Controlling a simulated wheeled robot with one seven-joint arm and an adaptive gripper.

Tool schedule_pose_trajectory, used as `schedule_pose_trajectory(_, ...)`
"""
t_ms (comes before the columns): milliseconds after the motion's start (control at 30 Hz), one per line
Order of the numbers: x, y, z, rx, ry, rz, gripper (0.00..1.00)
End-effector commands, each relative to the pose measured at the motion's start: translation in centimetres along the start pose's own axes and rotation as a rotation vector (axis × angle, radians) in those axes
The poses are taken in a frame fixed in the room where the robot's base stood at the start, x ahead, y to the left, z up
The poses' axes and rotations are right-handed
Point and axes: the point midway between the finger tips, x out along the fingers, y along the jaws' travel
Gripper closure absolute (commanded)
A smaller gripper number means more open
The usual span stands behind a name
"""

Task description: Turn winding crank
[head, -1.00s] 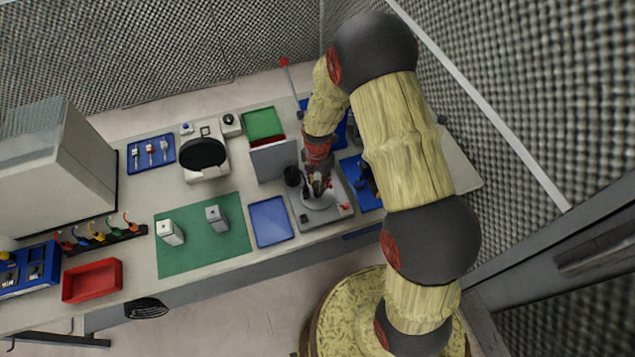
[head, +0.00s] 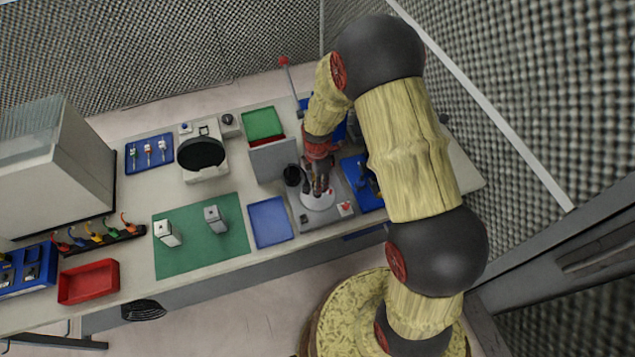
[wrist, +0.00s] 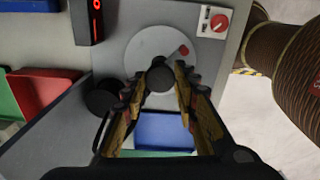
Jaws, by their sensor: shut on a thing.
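The winding crank shows in the wrist view as a pale round disc (wrist: 150,45) with a small red mark near its edge and a dark round knob (wrist: 160,78) on it. My gripper (wrist: 163,76) is shut on this knob, one finger on each side. In the head view my gripper (head: 319,187) reaches down onto the white disc (head: 318,202), which lies on a grey base plate (head: 304,218). The fingers hide the knob there. How far the crank is turned I cannot tell.
A white box with a red knob (wrist: 215,22) stands beside the disc. A dark cylinder (wrist: 103,96) and an upright grey panel (head: 273,162) are close by on the left. A blue tray (head: 270,222) lies left of the base plate, and blue fixtures (head: 361,180) are on its right.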

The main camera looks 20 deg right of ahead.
Motion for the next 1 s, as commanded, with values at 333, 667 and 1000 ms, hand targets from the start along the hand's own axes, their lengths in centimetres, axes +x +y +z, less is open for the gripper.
schedule_pose_trajectory(333,0.02,0.05,-0.01,0.174,0.0,0.002,0.96)
schedule_pose_trajectory(667,0.03,0.04,-0.01,0.338,0.0,0.001,0.96)
schedule_pose_trajectory(1000,0.01,0.04,-0.01,0.508,0.0,0.001,0.96)
